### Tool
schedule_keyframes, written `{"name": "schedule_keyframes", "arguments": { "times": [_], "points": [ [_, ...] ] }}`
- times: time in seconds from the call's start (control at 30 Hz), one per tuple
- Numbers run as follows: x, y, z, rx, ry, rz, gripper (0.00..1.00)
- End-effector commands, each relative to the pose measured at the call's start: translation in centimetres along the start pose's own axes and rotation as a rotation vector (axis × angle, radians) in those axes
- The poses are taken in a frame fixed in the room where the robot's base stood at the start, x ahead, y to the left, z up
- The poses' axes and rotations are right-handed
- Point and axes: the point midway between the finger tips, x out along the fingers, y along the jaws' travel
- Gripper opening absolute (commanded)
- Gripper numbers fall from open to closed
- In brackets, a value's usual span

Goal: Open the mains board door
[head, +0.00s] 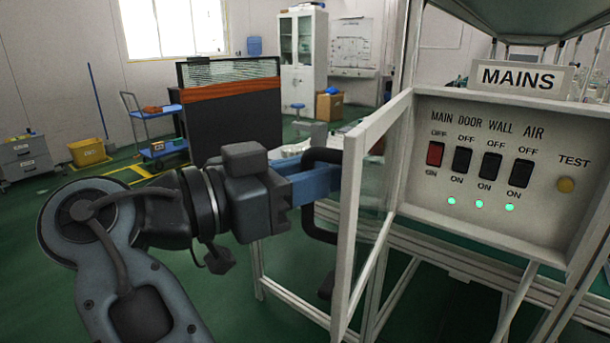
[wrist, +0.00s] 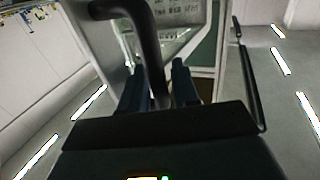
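The mains board (head: 490,165) is a pale panel at the right in the head view, with a MAINS sign on top. Its clear door with a white frame (head: 352,215) stands swung out, leaving the switches uncovered. The door's black bow handle (head: 318,235) is on the door's outer face; it also shows in the wrist view (wrist: 147,35). My gripper (head: 318,182) is at the handle, its blue fingers on either side of the bar. In the wrist view the bar runs down between the fingers (wrist: 160,90), and they look closed on it. The exact contact is partly hidden.
The board carries a red switch (head: 435,154), several black switches, green lamps and a yellow TEST button (head: 566,185). A dark cabinet with an orange band (head: 230,110), a blue trolley (head: 160,148) and a yellow bin (head: 88,152) stand behind. Green floor lies open at the left.

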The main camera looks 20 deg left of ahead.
Motion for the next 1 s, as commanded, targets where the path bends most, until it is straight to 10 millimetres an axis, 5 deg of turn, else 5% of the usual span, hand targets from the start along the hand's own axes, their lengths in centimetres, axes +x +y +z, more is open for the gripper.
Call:
{"name": "schedule_keyframes", "arguments": {
  "times": [0.37, 0.73, 1.0],
  "points": [
    [-0.9, 0.0, 0.2, 0.000, 0.000, -0.007, 0.38],
    [-6.4, -0.1, 0.2, 0.000, 0.001, -0.008, 0.38],
    [-8.1, 0.0, 0.1, -0.001, 0.000, -0.005, 0.38]
  ]
}}
